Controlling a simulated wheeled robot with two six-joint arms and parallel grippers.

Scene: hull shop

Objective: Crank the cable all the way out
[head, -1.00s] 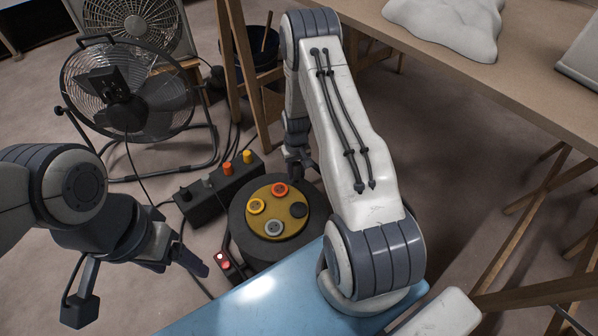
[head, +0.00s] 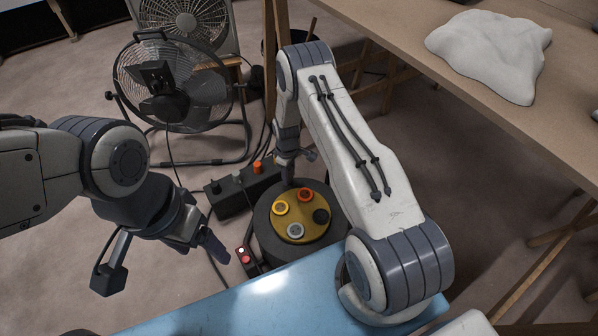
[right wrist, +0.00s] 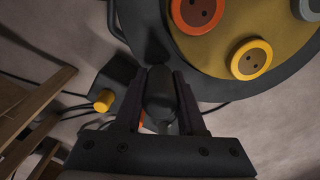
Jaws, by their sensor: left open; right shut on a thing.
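The cable reel is a black drum (head: 262,235) with a yellow face (head: 302,236) on the floor, in the middle of the head view. Its face carries an orange, a yellow, a grey and a dark socket. It also shows at the top of the right wrist view (right wrist: 285,80). My right gripper (head: 287,176) is at the drum's far rim. In the right wrist view it is shut on a dark upright knob (right wrist: 160,92), which looks like the reel's crank handle. My left gripper (head: 212,246) is open and empty, left of the drum. The wound cable is hidden.
A black box (head: 238,190) with coloured knobs stands behind the drum. A small box with red buttons (head: 244,256) lies left of it. A floor fan (head: 172,85) stands at the back left. A blue surface (head: 255,305) is in front, a wooden table (head: 480,110) right.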

